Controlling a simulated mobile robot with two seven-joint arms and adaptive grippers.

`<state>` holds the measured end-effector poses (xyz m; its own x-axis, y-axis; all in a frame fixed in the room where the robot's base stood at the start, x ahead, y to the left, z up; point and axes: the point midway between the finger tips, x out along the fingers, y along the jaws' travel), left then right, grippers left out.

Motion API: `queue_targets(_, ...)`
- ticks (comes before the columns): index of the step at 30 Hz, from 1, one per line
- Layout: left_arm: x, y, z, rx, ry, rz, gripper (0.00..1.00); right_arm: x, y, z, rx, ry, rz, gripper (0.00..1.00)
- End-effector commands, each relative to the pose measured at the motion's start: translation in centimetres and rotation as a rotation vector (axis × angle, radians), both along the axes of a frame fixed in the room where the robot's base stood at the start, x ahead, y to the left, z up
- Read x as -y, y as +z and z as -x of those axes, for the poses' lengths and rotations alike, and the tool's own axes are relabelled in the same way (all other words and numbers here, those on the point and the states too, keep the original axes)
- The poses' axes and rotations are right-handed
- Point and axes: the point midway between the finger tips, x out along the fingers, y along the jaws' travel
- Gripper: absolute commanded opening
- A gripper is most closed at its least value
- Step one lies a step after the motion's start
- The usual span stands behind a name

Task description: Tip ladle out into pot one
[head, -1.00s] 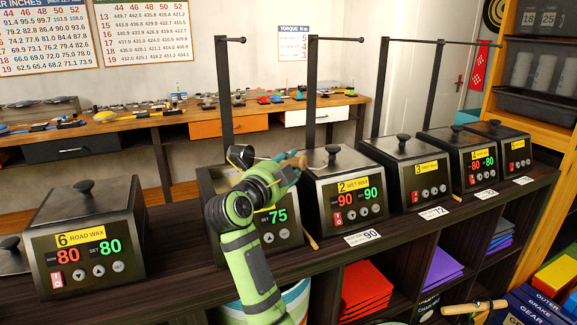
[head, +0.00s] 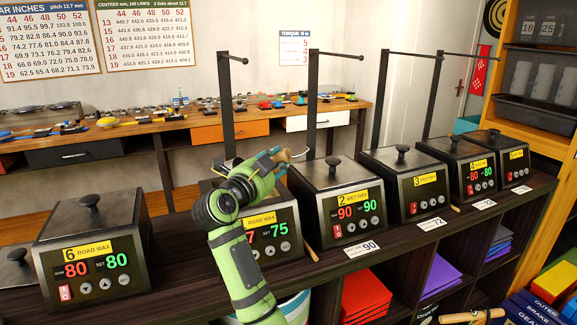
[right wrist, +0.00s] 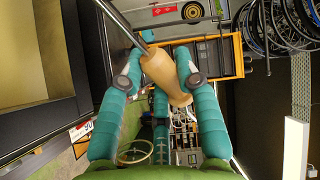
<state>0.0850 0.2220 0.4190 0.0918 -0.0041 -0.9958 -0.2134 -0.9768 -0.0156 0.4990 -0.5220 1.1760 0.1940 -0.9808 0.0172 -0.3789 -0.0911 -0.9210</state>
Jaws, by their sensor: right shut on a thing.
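Pot one (head: 290,217), a dark heater labelled road wax with a green 75, stands left of the wet wax pot. My right arm hides much of its top and front. My right gripper (head: 272,163) is above it, shut on the ladle's wooden handle, which shows clearly between the teal fingers (right wrist: 172,80) in the right wrist view (right wrist: 168,68). A metal rod runs from the handle to the upper left there. The dark ladle bowl seems to be behind my wrist; its contents are hidden. In the wrist view a yellowish open pot interior (right wrist: 35,50) lies at left.
Lidded pots stand close by: pot six (head: 88,222) at left, pot two (head: 335,178) and pot three (head: 400,160) at right. Dark upright posts (head: 312,105) with short arms rise behind the pots. Shelves with coloured stacks (head: 366,292) are below the counter.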

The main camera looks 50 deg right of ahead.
Motion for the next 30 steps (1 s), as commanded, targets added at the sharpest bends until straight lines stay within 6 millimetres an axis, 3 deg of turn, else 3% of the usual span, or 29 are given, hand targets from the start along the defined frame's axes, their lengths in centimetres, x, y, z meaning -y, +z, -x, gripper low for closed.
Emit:
queue_targets(1,0.0,2.0,0.0,0.0,0.0,0.0,0.47,-0.2,2.1,-0.8,-0.098,0.001,0.031,0.0)
queue_targets(15,0.0,8.4,0.0,0.0,0.001,0.0,0.47,-2.2,9.4,-6.8,-0.933,-0.009,0.277,0.0)
queue_targets(21,0.0,9.7,0.0,0.0,0.001,0.0,0.47,-2.8,10.9,-8.1,-1.083,-0.014,0.317,0.0)
queue_targets(30,0.0,9.6,0.0,0.0,0.001,0.0,0.47,-2.9,10.9,-8.3,-1.106,-0.016,0.323,0.0)
